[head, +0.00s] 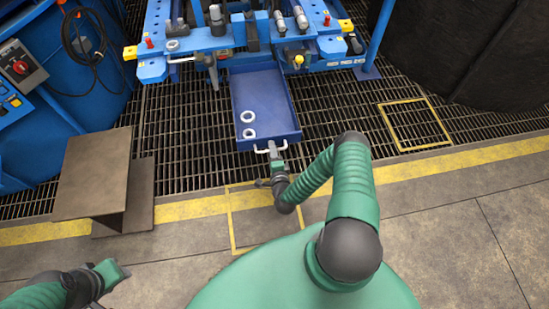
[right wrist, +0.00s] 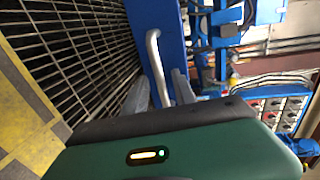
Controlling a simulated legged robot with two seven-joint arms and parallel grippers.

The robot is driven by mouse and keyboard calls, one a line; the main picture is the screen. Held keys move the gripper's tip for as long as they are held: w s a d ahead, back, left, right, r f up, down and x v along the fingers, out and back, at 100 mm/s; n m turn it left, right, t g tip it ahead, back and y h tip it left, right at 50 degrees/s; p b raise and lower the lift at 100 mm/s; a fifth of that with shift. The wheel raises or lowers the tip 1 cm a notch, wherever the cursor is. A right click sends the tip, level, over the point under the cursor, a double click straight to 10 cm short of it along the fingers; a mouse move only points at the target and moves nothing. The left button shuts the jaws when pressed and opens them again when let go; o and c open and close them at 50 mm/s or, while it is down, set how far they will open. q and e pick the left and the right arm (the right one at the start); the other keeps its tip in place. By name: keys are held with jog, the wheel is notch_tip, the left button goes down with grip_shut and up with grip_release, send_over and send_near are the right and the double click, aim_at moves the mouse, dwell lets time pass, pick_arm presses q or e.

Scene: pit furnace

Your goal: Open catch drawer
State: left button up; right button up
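The catch drawer (head: 258,92) is a blue tray standing out from under the blue workbench, its inside in sight. Its white handle (head: 261,150) is on the near front face; in the right wrist view the handle (right wrist: 156,62) stands off the blue drawer front (right wrist: 165,22). My right gripper (head: 274,148) is at the handle's middle; in the right wrist view its two fingers (right wrist: 160,92) are apart, one on each side of the handle bar, with a gap showing. My left gripper (head: 118,272) is low at the left, away from the drawer; its finger spacing is unclear.
Two pale rings (head: 247,116) lie in the drawer. The blue workbench (head: 200,42) stands behind it. A brown metal stand (head: 95,175) is at the left. A dark round vessel (head: 470,50) is at the far right.

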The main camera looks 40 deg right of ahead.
jog(key=p+v, duration=0.4)
jog(key=v, duration=1.2)
jog(key=shift+s, duration=0.2)
jog(key=shift+f, duration=0.1)
